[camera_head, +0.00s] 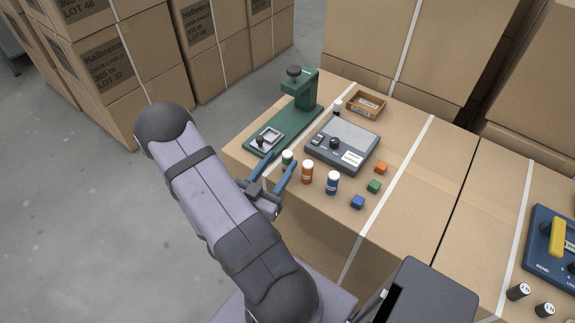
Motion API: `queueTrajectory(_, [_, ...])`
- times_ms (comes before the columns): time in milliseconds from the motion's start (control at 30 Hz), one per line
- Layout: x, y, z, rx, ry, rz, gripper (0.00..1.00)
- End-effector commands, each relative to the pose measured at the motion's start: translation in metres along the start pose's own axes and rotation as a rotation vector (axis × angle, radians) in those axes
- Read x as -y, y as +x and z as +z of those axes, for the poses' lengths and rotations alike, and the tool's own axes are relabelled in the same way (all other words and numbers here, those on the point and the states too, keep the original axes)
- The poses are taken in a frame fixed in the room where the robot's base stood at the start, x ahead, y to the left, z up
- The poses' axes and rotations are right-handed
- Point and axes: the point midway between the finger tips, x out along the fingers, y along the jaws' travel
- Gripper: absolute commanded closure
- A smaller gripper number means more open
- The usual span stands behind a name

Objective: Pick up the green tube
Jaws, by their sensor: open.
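The green tube (287,161) stands upright with a white cap on the cardboard box top, at the front edge of the green stand. My gripper (281,160) is open, its two blue fingers pointing toward the tube. The tube shows between or just beyond the fingertips; I cannot tell if they touch it. The tube's lower part is partly hidden by a finger.
An orange tube (307,173) and a blue tube (332,183) stand close to the right. A green stand (306,101) and a grey device (345,140) lie behind. Orange (380,168), green (374,186) and blue (357,202) cubes sit farther right.

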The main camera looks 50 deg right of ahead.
Motion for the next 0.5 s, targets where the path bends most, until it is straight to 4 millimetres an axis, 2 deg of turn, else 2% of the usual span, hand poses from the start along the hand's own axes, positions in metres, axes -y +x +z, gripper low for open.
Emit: queueTrajectory(500, [-0.001,0.022,-0.001,0.001,0.003,0.001,0.55])
